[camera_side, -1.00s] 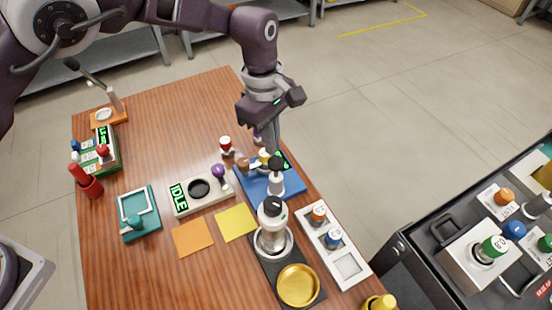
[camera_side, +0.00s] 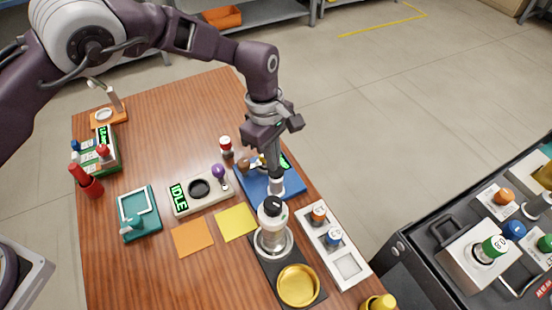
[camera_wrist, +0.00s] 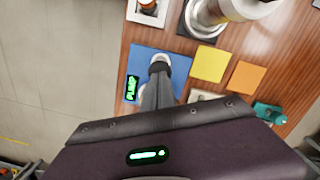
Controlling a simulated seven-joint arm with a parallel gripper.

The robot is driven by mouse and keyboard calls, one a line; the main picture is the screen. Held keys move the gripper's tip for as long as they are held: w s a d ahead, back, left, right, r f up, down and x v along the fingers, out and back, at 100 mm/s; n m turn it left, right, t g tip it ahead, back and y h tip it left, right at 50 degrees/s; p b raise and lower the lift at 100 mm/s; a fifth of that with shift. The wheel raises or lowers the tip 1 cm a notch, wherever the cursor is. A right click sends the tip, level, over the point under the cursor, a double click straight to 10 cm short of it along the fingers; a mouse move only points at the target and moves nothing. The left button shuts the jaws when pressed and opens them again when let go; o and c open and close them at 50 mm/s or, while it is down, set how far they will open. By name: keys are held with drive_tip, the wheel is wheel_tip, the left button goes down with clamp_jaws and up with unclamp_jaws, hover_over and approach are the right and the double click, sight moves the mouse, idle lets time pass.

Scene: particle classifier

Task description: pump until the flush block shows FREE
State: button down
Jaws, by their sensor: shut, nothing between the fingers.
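The flush block is a blue base (camera_side: 258,190) near the right edge of the table, with a white pump cylinder (camera_side: 276,186) standing on it. In the wrist view the blue base (camera_wrist: 176,62) carries a green-lit display (camera_wrist: 131,88) that reads PUMP. My gripper (camera_side: 275,172) is shut and empty, pointing down directly over the cylinder. Its fingers hide the black knob on top. In the wrist view my gripper (camera_wrist: 158,72) meets the white cylinder top (camera_wrist: 159,58); I cannot tell whether it presses firmly.
A grey-white device with an IDLE display (camera_side: 178,197) and purple knob stands left of the block. A large silver-white cylinder (camera_side: 272,225) stands close in front. A red-capped vial (camera_side: 226,146) stands behind left. Yellow (camera_side: 236,222) and orange (camera_side: 192,237) squares lie flat.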

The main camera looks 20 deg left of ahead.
drive_tip(key=a, duration=0.2)
drive_tip(key=w+a+r, duration=0.1)
idle(0.4)
wheel_tip(320, 180, up, 7)
drive_tip(key=shift+a, duration=0.3)
drive_tip(key=shift+w+r, duration=0.1)
idle(0.6)
drive_tip(key=d+r, duration=0.1)
drive_tip(key=s+d+r, duration=0.1)
drive_tip(key=d, duration=0.1)
drive_tip(key=shift+r, duration=0.15)
